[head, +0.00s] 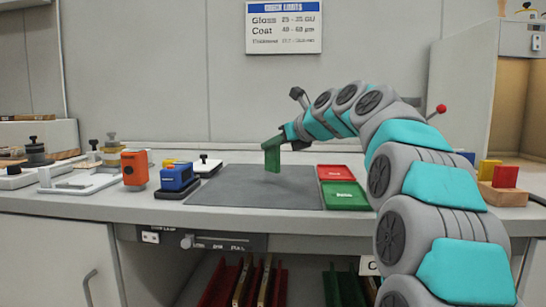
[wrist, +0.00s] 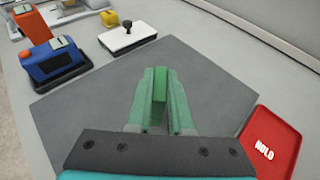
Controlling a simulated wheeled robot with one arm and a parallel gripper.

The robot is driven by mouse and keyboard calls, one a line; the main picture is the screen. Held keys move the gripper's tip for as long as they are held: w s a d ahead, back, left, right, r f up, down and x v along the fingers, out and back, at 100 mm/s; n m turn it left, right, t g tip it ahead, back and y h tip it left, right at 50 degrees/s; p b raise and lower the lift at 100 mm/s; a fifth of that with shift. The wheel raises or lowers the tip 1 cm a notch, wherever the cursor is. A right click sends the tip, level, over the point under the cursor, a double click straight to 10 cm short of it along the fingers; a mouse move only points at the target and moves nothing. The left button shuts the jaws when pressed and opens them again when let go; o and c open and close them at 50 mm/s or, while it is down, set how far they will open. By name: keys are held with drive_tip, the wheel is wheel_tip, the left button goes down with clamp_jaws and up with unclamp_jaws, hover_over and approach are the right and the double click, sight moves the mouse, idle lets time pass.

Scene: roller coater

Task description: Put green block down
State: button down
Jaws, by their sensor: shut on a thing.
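The green block (head: 272,158) hangs upright from my gripper (head: 277,141) over the dark grey mat (head: 230,188) on the bench. In the wrist view, the green block (wrist: 160,82) is between the two green fingers of my gripper (wrist: 159,100), which are shut on it. The grey mat (wrist: 85,105) lies below. The block looks a little above the mat, but the exact gap is hard to tell.
A red tray (head: 340,172) marked HOLD in the wrist view (wrist: 268,142) and a green tray (head: 345,196) lie right of the mat. A blue device (head: 177,178), an orange device (head: 134,168) and a white-based stamp-like item (head: 205,166) stand left and behind. The mat is otherwise clear.

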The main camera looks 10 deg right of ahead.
sight(279, 153)
drive_tip(key=shift+f+b, duration=0.3)
drive_tip(key=shift+f, duration=1.2)
drive_tip(key=c, duration=0.8)
unclamp_jaws()
drive_tip(key=shift+f, duration=0.1)
